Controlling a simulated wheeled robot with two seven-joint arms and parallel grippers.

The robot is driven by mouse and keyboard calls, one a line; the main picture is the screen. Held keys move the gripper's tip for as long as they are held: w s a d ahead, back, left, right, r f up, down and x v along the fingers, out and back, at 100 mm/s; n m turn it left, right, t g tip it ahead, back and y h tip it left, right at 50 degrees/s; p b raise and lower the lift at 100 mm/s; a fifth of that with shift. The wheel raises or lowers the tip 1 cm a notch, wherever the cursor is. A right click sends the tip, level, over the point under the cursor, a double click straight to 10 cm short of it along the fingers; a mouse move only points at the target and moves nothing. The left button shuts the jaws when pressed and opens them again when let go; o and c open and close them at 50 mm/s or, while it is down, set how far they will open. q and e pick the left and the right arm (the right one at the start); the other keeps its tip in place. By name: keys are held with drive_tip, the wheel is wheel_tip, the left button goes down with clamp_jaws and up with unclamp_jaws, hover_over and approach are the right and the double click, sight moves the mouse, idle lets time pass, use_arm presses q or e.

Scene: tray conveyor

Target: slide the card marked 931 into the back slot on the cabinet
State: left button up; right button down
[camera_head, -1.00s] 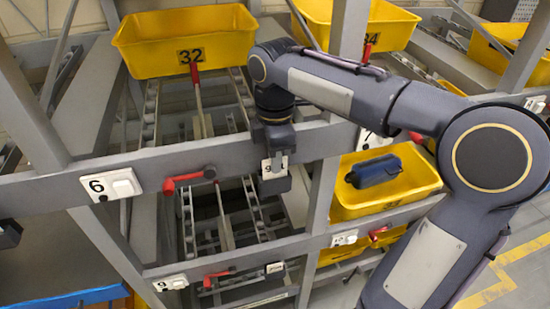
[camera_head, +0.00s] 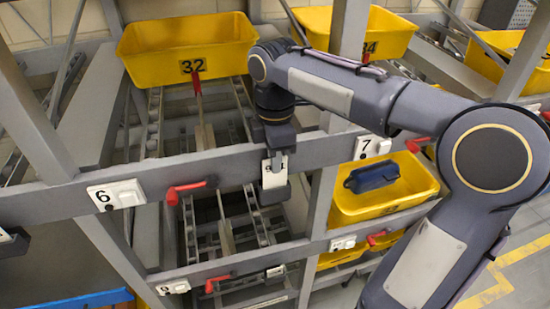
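My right arm reaches in from the right, and its gripper (camera_head: 274,184) points down in front of the rack's upper front beam. It is shut on a small white card (camera_head: 274,171). Part of a dark mark shows on the card, but I cannot read its full number. The card hangs upright between the dark fingers, apparently in front of the beam, and I cannot tell whether it touches it. A dark part (camera_head: 12,243) with a bit of white at the left edge may be my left gripper; its fingers are not clear. I cannot make out a cabinet with a back slot.
A yellow tote marked 32 (camera_head: 140,44) sits on the upper rack lane. Another yellow tote (camera_head: 347,207) holds a dark blue object (camera_head: 372,175). Red levers (camera_head: 184,189) stick out from the beam near plates 6 (camera_head: 115,195) and 7 (camera_head: 373,146). Grey posts stand close by.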

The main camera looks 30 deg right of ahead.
drive_tip(key=shift+r+p, duration=0.6)
drive_tip(key=shift+r, duration=0.15)
drive_tip(key=shift+r, duration=0.15)
drive_tip(key=shift+r+p, duration=0.6)
drive_tip(key=shift+r, duration=1.35)
